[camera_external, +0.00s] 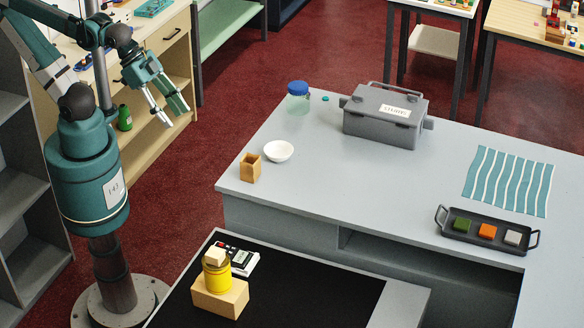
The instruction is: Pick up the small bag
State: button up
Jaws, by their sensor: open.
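The only thing that may be the small bag is a small tan, open-topped, upright container (250,168) near the left edge of the grey counter (330,190). I cannot tell whether it is paper or wood. My gripper (177,117) is at the upper left, raised and well apart from this container. Its two fingers are open and point down to the right. Nothing shows between them.
Near the container stand a white bowl (278,151), a blue-lidded jar (298,98) and a grey case (384,115). A striped cloth (508,181) and a tray of blocks (459,227) lie right. A yellow can (216,277) stands on a wooden block (220,299) in front. The counter's middle is clear.

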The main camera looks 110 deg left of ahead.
jog(key=shift+o, duration=1)
jog(key=shift+w, duration=0.1)
jog(key=n+g, duration=0.7)
jog(key=n, duration=1.1)
send_over(250, 154)
jog(key=w+d, duration=0.2)
jog(key=d, duration=0.1)
notch_tip(250, 154, down, 19)
jog(key=shift+s+a+b, duration=0.15)
jog(key=shift+s+b, duration=0.1)
jog(key=shift+b, duration=0.15)
jog(key=shift+f, duration=0.15)
jog(key=shift+f, duration=1.2)
